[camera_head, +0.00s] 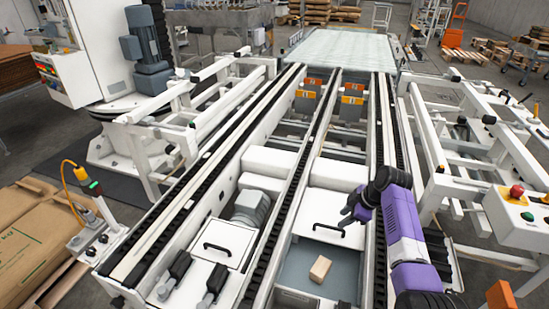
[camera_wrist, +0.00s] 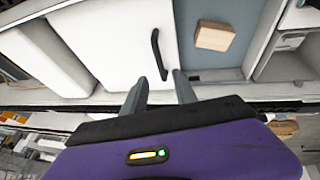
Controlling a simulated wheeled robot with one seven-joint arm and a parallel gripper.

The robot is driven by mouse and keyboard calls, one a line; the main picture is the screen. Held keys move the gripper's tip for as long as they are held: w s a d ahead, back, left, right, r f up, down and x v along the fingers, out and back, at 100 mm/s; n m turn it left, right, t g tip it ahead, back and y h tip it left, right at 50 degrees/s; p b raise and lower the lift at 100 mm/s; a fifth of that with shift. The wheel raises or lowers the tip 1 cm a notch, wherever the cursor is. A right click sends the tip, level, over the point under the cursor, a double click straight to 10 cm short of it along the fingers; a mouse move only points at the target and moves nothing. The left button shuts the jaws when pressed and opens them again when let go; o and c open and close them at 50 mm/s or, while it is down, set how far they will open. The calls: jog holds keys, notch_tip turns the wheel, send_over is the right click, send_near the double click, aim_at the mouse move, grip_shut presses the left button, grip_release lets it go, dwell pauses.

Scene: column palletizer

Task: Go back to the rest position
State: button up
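My gripper (camera_head: 350,213) is at the end of my purple and black arm, over the right channel of the conveyor frame. In the wrist view its two dark fingers (camera_wrist: 160,92) stand apart with nothing between them, so it is open and empty. A small wooden block (camera_head: 320,268) lies in a grey recess in front of a white lidded box, below and left of my gripper. The block (camera_wrist: 214,36) also shows in the wrist view, to the right of the fingers and apart from them.
The white box lid (camera_head: 333,213) with a black handle lies under my gripper. Conveyor rails (camera_head: 383,130) run on both sides. A control box with a red button (camera_head: 517,191) stands at the right. A yellow-cabled post (camera_head: 88,190) and cardboard (camera_head: 30,250) are at the left.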

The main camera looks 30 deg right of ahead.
jog(key=w+d+r+m+t+h, duration=0.4)
jog(key=d+r+m+t+h, duration=0.1)
jog(key=r+m, duration=0.2)
jog(key=s+a+r+m+t+h+p, duration=0.1)
jog(key=s+a+r+m+t+p, duration=0.2)
jog(key=s+a, duration=0.7)
jog(key=s+a+r+m+t+h, duration=0.1)
jog(key=s+a+r+t, duration=0.35)
jog(key=a, duration=0.95)
jog(key=s+a+r+n+y+p, duration=0.1)
jog(key=s+a+r+y, duration=0.1)
jog(key=s+a, duration=0.3)
jog(key=s+a+r+n+g+y+p, duration=0.1)
jog(key=s+a+r, duration=0.3)
jog(key=s, duration=0.7)
jog(key=s+a+r+n+g+y+p, duration=0.1)
jog(key=s+a+r+y, duration=0.1)
jog(key=s+a+r, duration=0.2)
jog(key=s+a, duration=0.3)
jog(key=s, duration=0.2)
jog(key=shift+y+p, duration=0.4)
